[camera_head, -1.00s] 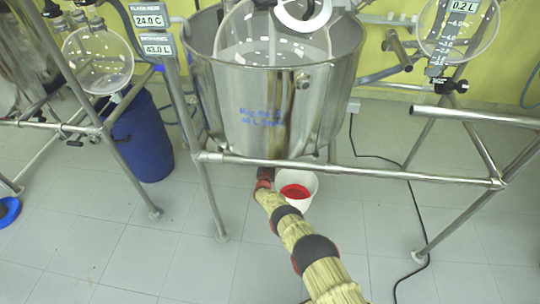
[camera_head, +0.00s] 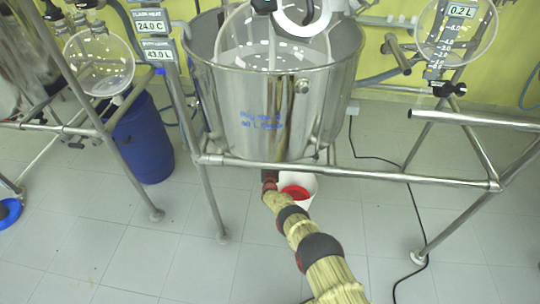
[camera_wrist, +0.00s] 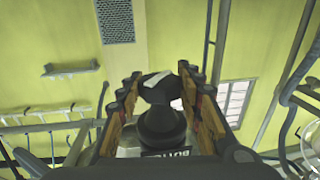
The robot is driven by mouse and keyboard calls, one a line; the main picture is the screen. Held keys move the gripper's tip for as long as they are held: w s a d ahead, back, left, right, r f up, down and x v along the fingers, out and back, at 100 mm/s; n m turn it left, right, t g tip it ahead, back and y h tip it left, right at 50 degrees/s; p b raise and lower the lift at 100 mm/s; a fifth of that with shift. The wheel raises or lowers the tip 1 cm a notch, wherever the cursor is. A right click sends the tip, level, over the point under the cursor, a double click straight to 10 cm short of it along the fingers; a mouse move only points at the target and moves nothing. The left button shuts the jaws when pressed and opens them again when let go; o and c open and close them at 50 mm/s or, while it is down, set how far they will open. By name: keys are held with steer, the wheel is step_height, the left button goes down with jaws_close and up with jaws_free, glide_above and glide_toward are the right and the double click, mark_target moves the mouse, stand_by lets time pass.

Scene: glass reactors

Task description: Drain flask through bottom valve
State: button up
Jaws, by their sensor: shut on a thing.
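The large clear glass flask (camera_head: 285,38) sits inside a steel bath (camera_head: 235,85) on a tube frame. In the wrist view a black valve part with a pale mark on top (camera_wrist: 162,122) stands between the two fingers of my gripper (camera_wrist: 160,84). The fingers are shut on it from both sides. In the head view my gripper (camera_head: 269,178) is under the bath, below the frame's front bar, and its tips are partly hidden. A white bucket with red inside (camera_head: 310,182) stands on the floor just right of my gripper, partly covered by my arm.
The frame's front bar (camera_head: 390,174) crosses above my arm. Frame legs (camera_head: 215,205) stand to the left and right. A blue barrel (camera_head: 145,140) stands at the left, and a black cable (camera_head: 405,185) lies on the floor at the right. The tiled floor in front is mostly clear.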

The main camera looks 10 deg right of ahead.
steer(key=n+y, duration=0.2)
steer(key=y, duration=0.1)
steer(key=shift+d, duration=0.1)
steer(key=n+y+b, duration=0.1)
steer(key=n+y, duration=0.1)
steer(key=y, duration=0.1)
steer(key=shift+y+b, duration=0.4)
steer(key=shift+n+g+y, duration=0.5)
steer(key=shift+n+y, duration=0.9)
steer(key=shift+y, duration=0.4)
steer(key=o, duration=0.9)
steer(key=shift+c, duration=0.2)
steer(key=shift+o, duration=0.5)
steer(key=shift+a+p, duration=0.2)
steer(key=shift+p, duration=0.15)
steer(key=shift+a+r+m+t+h+p, duration=0.15)
steer(key=shift+m+t+h+p, duration=0.25)
steer(key=shift+m+h+p, duration=0.5)
steer(key=shift+d+m+h, duration=0.25)
steer(key=shift+m+h, duration=0.35)
steer(key=shift+h, duration=0.7)
